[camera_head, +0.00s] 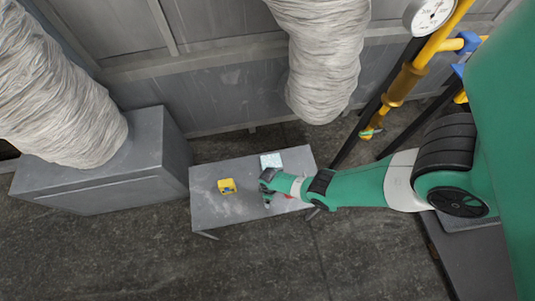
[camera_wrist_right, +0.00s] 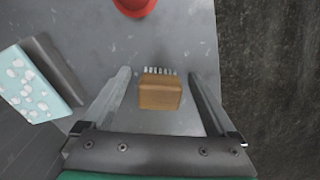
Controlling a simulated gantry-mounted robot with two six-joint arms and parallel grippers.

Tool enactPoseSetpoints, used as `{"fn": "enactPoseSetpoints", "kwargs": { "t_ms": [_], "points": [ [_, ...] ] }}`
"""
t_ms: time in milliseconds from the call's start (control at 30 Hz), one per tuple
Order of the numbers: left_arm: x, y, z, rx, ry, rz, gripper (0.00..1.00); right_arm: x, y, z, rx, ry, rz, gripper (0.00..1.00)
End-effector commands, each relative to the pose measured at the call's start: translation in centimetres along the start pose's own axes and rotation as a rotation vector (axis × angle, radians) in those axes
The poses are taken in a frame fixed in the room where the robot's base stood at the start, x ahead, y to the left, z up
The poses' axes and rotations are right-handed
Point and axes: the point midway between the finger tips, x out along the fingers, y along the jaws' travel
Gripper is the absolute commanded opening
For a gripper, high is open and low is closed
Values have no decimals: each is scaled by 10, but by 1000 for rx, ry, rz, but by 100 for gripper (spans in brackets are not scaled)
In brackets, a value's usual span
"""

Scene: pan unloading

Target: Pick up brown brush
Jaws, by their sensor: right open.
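The brown brush (camera_wrist_right: 160,92) lies on the grey table, with its pale bristles pointing up the right wrist view. It sits between the two fingers of my right gripper (camera_wrist_right: 161,80), which is open with a gap on each side of the brush. In the head view my right gripper (camera_head: 267,190) is over the table, and the brush is hidden or too small to tell there. My left gripper is in neither view.
The grey table (camera_head: 208,210) also holds a yellow object (camera_head: 227,186) and a pale teal spotted block (camera_head: 271,160); the block shows in the wrist view (camera_wrist_right: 32,90). A red round object (camera_wrist_right: 135,5) is beyond the brush. A grey cabinet (camera_head: 110,190) stands left.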

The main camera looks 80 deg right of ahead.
Motion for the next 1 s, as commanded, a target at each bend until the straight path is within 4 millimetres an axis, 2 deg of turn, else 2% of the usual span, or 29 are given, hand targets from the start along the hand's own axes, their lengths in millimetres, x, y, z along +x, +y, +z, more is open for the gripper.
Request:
{"fn": "enactPoseSetpoints", "kwargs": {
  "t_ms": [167, 667, 700, 1000],
  "points": [
    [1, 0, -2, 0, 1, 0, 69, -2, 0, 0, 0, 1, 0, 92],
    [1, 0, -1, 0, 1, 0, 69, -1, 0, 0, 0, 0, 0, 2],
    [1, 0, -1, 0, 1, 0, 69, -2, 0, 0, 0, 0, 0, 0],
    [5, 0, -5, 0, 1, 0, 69, -7, 0, 0, 0, 0, 0, 0]
  ]
}}
